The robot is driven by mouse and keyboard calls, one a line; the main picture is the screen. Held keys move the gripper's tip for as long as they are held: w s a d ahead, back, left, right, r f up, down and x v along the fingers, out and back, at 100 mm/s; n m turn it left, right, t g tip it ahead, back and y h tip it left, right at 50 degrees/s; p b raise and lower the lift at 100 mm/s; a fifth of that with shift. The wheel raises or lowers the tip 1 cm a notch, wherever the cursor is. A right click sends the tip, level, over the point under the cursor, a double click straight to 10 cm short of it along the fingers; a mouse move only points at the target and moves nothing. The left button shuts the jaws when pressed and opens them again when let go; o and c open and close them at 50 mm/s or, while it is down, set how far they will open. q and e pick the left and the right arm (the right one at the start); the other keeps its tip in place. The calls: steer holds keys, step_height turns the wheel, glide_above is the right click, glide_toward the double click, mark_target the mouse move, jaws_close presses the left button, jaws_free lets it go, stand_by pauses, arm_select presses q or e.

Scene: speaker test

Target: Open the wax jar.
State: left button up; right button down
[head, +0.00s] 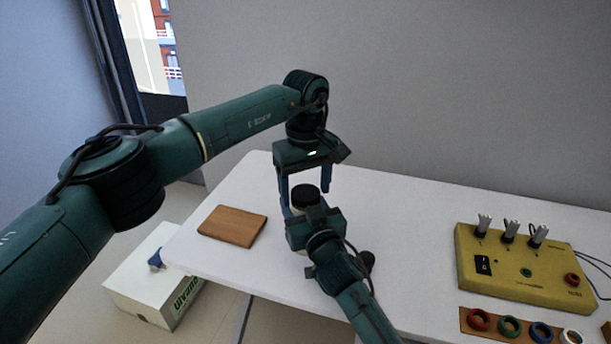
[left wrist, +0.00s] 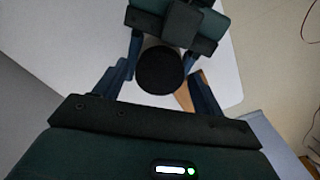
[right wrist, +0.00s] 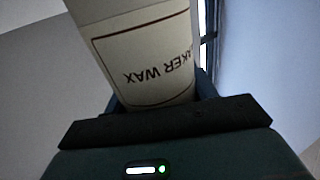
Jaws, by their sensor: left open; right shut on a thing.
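The wax jar is a pale jar with a black lid (head: 306,194). My right gripper (head: 314,214) is shut on the jar's body and holds it over the table, lid up. In the right wrist view the white jar (right wrist: 145,60) fills the jaws, with "AKER WAX" readable upside down on its label. My left gripper (head: 305,188) points down from above, open, with its fingers on either side of the lid. In the left wrist view the round lid (left wrist: 160,70) lies between the open fingers, with gaps on both sides. The lid is on the jar.
A white table (head: 400,205) has a brown wooden board (head: 232,226) at left and a yellow box with switches (head: 520,268) at right. A strip with coloured rings (head: 495,325) lies in front of the box. A white carton (head: 150,285) stands on the floor. The table's middle back is clear.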

arm_select(q)
steer(key=shift+c, duration=0.3)
steer(key=c, duration=1)
steer(key=shift+o, duration=0.2)
steer(key=n, duration=0.6)
steer(key=shift+n, duration=0.4)
steer(key=o, duration=1.1)
steer(key=shift+r, duration=0.1)
